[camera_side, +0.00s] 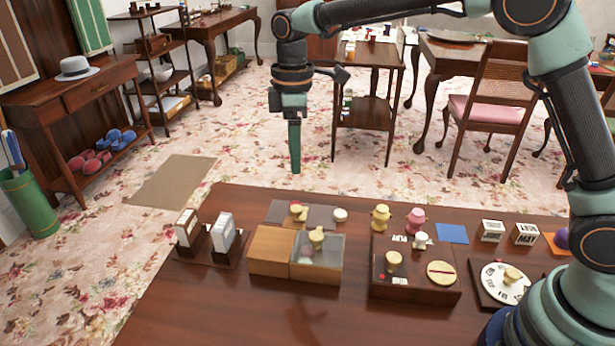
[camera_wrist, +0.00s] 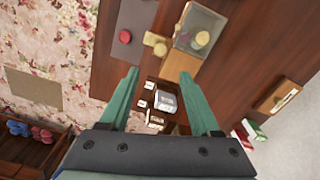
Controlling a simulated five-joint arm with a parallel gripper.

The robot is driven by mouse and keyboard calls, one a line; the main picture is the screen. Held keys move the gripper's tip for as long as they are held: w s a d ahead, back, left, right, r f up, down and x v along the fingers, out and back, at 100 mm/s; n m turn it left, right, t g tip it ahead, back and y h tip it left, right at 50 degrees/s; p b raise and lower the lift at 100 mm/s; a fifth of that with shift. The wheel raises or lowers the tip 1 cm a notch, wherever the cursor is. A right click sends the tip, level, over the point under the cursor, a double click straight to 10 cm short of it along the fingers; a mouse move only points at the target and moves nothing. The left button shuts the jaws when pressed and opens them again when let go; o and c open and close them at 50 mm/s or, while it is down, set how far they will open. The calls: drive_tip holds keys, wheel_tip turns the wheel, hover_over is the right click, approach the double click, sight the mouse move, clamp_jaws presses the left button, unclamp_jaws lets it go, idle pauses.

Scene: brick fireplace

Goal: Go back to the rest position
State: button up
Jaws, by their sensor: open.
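My gripper (camera_side: 295,150) hangs above the far edge of the wooden table (camera_side: 180,300) in the side view, pointing down and clear of everything on it. In the wrist view, the two green fingers of my gripper (camera_wrist: 160,85) stand wide apart with nothing held between them. Below the gap between them, a small stand with white blocks (camera_wrist: 165,102) shows on the table. My arm reaches in from the right side of the side view.
The table holds a wooden box with a clear compartment (camera_side: 318,262), a dark box with yellow knobs (camera_side: 415,285), a white dial (camera_side: 503,284), a blue square (camera_side: 452,233) and block holders (camera_side: 222,235). A small side table (camera_side: 368,100) stands behind my gripper.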

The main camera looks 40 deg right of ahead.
drive_tip(key=s+d+r+m+t, duration=0.3)
drive_tip(key=s+d+r+m, duration=0.3)
drive_tip(key=s+d+r, duration=0.25)
drive_tip(key=s+d+f+m+t, duration=0.2)
drive_tip(key=s+d+m, duration=0.4)
drive_tip(key=s, duration=0.4)
drive_tip(key=shift+f+t, duration=0.3)
drive_tip(key=shift+f, duration=0.3)
drive_tip(key=shift+o, duration=0.2)
